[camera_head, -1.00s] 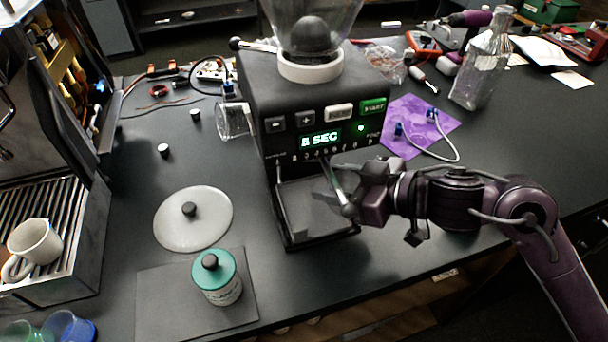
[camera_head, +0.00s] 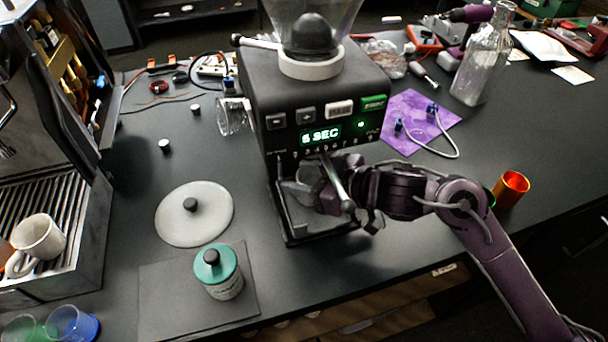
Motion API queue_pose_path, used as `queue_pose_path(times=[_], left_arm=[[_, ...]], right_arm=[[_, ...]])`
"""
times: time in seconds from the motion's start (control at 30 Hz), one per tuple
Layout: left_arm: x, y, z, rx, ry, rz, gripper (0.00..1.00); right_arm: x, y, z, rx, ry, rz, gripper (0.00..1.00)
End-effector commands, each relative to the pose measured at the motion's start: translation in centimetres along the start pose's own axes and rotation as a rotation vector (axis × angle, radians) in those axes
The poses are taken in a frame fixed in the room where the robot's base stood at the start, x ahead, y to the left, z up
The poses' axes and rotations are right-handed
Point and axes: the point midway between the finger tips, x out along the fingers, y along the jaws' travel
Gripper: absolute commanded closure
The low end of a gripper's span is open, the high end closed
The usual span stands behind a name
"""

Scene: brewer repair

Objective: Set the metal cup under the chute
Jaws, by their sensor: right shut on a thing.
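The black grinder (camera_head: 250,85) stands at the centre with its lit display and buttons. Its chute area is below the front panel, above a tray (camera_head: 300,238). My right gripper (camera_head: 318,190) reaches in from the right, behind a slanted metal rod (camera_head: 337,182), and sits over the tray under the front panel. It is shut on a small grey thing (camera_head: 297,190), which looks like the metal cup. The gripper and rod hide most of it, so I cannot tell whether it touches the tray. My left gripper is not in view.
A teal-lidded jar (camera_head: 222,278) stands on a dark mat, with a round pale lid (camera_head: 180,228) behind it. A clear glass (camera_head: 232,117) is at the grinder's left side. An orange cup (camera_head: 512,188) stands at right. A white mug (camera_head: 38,238) is at far left.

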Motion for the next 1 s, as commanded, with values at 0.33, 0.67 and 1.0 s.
queue_pose_path(times=[0.33,0.67,1.0], left_arm=[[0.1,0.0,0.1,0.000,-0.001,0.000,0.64],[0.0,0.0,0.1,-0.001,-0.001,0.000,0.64],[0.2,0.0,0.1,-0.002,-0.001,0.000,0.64]], right_arm=[[0.1,0.0,0.3,0.001,-0.001,0.000,0.32],[-0.9,0.1,0.0,0.001,-0.001,0.002,0.32],[-8.0,0.1,0.2,-0.002,-0.004,0.003,0.32]])
